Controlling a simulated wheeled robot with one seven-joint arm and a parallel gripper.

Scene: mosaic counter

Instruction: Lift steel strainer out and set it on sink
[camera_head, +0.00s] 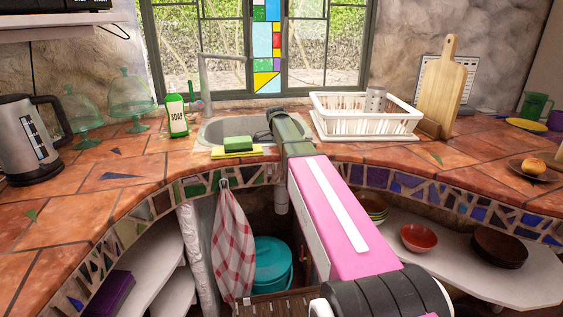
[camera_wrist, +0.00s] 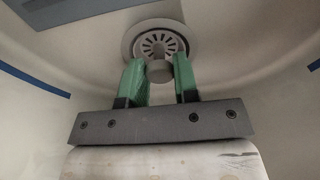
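The steel strainer (camera_wrist: 150,44) is a round slotted disc with a short knob (camera_wrist: 160,71) in its middle. In the wrist view it sits in the drain opening of the sink basin (camera_wrist: 240,60). My gripper (camera_wrist: 159,66) is open, with one green finger on each side of the knob. I cannot tell whether the fingers touch it. In the head view my arm reaches over the front edge of the sink (camera_head: 211,132). My gripper and the strainer are hidden there behind the arm and the rim.
A yellow-green sponge (camera_head: 236,147) lies at the sink's front edge. A soap bottle (camera_head: 177,115) stands to its left. A white dish rack (camera_head: 365,117) with a steel cup (camera_head: 375,101) is to the right. A faucet (camera_head: 204,83) rises behind. The counter (camera_head: 130,160) at left has free room.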

